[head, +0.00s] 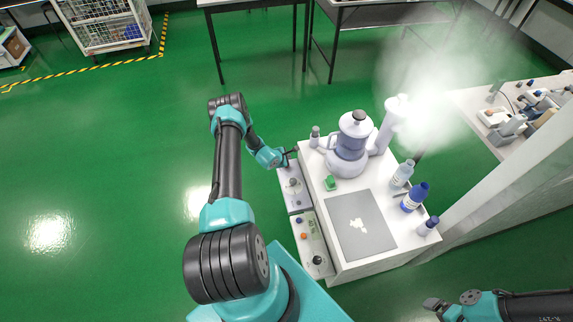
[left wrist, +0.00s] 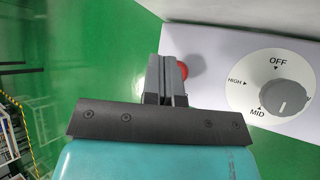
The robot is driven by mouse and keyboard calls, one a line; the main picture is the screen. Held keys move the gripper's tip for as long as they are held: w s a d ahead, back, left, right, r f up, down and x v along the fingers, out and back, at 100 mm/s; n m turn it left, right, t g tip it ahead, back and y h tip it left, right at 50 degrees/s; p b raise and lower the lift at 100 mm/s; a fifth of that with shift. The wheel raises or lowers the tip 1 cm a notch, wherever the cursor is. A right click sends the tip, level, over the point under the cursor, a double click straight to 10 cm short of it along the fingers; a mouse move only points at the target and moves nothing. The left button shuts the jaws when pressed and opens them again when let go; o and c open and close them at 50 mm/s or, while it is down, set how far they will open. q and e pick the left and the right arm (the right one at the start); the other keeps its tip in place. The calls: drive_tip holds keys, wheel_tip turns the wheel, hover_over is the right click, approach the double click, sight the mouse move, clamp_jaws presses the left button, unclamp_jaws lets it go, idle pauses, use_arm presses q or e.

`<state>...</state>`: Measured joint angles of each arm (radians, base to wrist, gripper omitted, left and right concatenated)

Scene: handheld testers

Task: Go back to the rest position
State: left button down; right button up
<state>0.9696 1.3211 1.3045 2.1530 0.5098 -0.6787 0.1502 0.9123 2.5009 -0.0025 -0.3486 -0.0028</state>
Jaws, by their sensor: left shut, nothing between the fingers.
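My left gripper (head: 290,158) is at the far left corner of the white cart, beside the upper control panel (head: 297,199). In the left wrist view its fingers (left wrist: 167,80) are closed together with nothing between them. A red button (left wrist: 183,70) shows just beyond the fingertips, partly hidden; I cannot tell whether they touch. A grey knob (left wrist: 283,98) on a dial marked OFF, HIGH and MID is to the right, apart from the fingers; its white line points downward. My right gripper (head: 434,304) is low at the right, away from the cart; its jaw opening is unclear.
A pale pillar (head: 500,185) stands right. Green floor (head: 110,170) is clear at left.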

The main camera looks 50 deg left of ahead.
use_arm(q)
drive_tip(key=shift+r, duration=0.45)
drive_tip(key=s+d+r+m+g+h, duration=0.1)
drive_tip(key=s+d+m+g+h, duration=0.15)
drive_tip(key=d, duration=0.65)
drive_tip(key=s+d+r+m+g+h, duration=0.1)
drive_tip(key=s+d+m+g+h, duration=0.2)
drive_tip(key=d, duration=0.6)
drive_tip(key=s+d+r+m+g, duration=0.3)
drive_tip(key=s+d+r+m, duration=0.2)
drive_tip(key=s+d+m, duration=0.55)
drive_tip(key=s+d+r+m, duration=0.7)
drive_tip(key=r+m, duration=0.2)
drive_tip(key=r, duration=0.1)
drive_tip(key=w+d+r+m, duration=0.1)
drive_tip(key=w+d+r, duration=0.1)
drive_tip(key=w+r, duration=0.2)
drive_tip(key=shift+w+d+m, duration=0.25)
drive_tip(key=shift+w+m, duration=0.05)
drive_tip(key=shift+w, duration=0.2)
drive_tip(key=shift+y, duration=0.25)
